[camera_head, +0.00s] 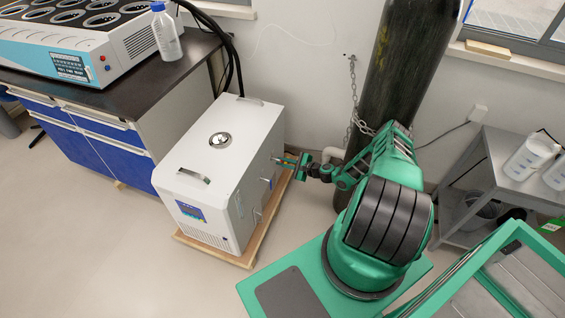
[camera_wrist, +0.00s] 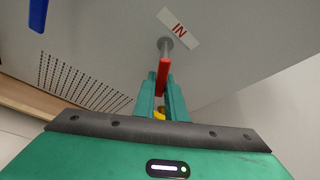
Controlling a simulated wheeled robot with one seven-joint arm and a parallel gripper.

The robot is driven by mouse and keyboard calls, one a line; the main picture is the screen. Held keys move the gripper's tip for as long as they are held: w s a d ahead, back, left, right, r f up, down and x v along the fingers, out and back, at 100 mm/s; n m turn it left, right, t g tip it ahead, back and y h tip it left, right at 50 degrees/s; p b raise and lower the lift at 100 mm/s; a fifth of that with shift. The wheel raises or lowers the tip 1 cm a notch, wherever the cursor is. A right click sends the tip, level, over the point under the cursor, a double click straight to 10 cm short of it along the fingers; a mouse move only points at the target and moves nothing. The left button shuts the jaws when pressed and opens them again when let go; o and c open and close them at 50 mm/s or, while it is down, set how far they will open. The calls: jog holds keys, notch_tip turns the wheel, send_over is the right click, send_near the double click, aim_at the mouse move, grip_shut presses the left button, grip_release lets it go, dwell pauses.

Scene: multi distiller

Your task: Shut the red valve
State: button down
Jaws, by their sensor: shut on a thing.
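The red valve (camera_wrist: 163,72) shows in the wrist view as a red lever on a metal stem, below a white label with red "IN" lettering (camera_wrist: 179,28). It sits on the side of the white machine (camera_wrist: 110,50), which stands on the floor in the head view (camera_head: 215,150). My gripper (camera_wrist: 162,88) is shut on the red lever, with one green finger on each side. The fingers hide the lever's lower end. In the head view my gripper (camera_head: 288,161) reaches the machine's right side, and the red lever is too small to make out.
A blue lever (camera_wrist: 38,14) is at the upper left of the wrist view. The machine rests on a wooden pallet (camera_head: 262,222). A chained dark gas cylinder (camera_head: 405,70) stands behind my arm. A grey cart (camera_head: 475,170) is at the right. Open floor lies in front.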

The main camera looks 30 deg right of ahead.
jog(key=shift+s+a+f+m+g+y, duration=0.15)
jog(key=shift+s+a+m+g+y, duration=0.15)
jog(key=shift+m, duration=0.3)
jog(key=shift+s+a+f+m+g+y, duration=0.1)
jog(key=shift+f+m+g+y, duration=0.1)
jog(key=shift+m+g, duration=0.3)
jog(key=shift+s+a+m+g+y, duration=0.2)
jog(key=shift+m+y, duration=0.1)
jog(key=shift+m, duration=0.3)
jog(key=shift+s+a+m+g+y, duration=0.1)
jog(key=shift+a+m+g+y, duration=0.15)
jog(key=shift+m, duration=0.35)
jog(key=c, duration=1.8)
grip_release()
jog(key=shift+d, duration=0.1)
jog(key=v, duration=1)
jog(key=shift+s+d, duration=0.25)
